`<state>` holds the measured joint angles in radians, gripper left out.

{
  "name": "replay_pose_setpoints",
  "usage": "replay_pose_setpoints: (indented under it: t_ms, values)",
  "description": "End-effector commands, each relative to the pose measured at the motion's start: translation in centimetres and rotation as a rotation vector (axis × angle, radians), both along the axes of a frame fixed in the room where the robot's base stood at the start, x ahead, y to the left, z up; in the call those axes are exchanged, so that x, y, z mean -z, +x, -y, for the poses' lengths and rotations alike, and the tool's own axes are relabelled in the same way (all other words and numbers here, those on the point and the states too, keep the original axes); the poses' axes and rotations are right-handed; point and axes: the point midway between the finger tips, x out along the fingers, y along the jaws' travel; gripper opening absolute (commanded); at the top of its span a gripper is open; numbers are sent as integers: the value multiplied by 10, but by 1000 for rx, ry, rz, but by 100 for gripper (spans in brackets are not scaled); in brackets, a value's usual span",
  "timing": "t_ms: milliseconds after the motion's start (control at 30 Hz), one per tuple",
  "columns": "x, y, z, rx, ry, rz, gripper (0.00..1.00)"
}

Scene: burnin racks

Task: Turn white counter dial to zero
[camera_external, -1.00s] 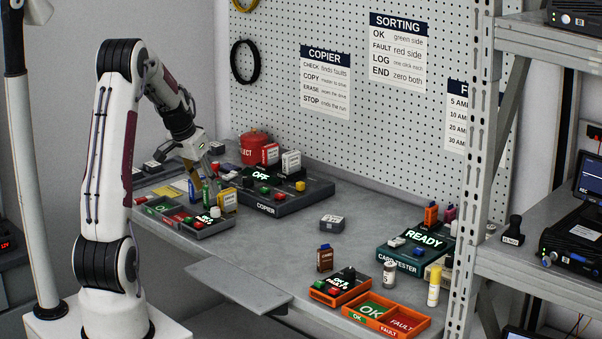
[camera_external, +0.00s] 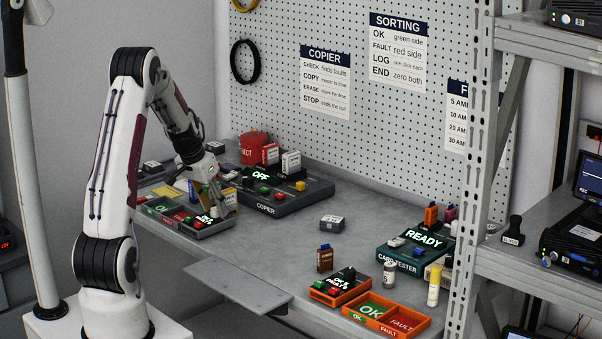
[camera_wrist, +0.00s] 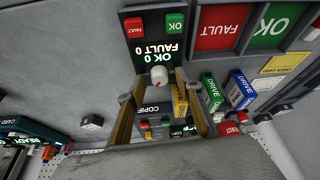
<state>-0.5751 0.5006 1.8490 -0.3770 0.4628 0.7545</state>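The white dial (camera_wrist: 158,75) is a small round knob with a red mark, below the lit display of a dark counter (camera_wrist: 122,20). The display reads upside down as OK 0 and FAULT 0 in the wrist view. My gripper (camera_wrist: 155,88) is open, its two tan fingers apart with their tips near either side of the dial. Whether they touch it I cannot tell. In the external view my gripper (camera_external: 224,210) is low over the right end of the grey counter unit (camera_external: 213,231), where it hides the dial.
Green and blue drives (camera_wrist: 212,92) and a yellow one (camera_wrist: 180,98) stand close to my fingers. The copier (camera_external: 290,202) is just behind, showing OFF. An orange counter (camera_external: 337,298) with a dark dial and the card tester (camera_external: 400,262) stand right.

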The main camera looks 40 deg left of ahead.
Motion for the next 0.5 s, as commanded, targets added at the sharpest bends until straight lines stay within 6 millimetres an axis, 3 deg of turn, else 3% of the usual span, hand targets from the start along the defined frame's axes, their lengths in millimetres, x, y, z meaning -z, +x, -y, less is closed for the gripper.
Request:
replay_pose_setpoints:
  t_ms: [333, 367, 500]
  values:
    - [2, 1, 0, 0, 0, 0, 35]
    - [2, 1, 0, 0, 0, 0, 32]
    - [2, 1, 0, 0, 0, 0, 0]
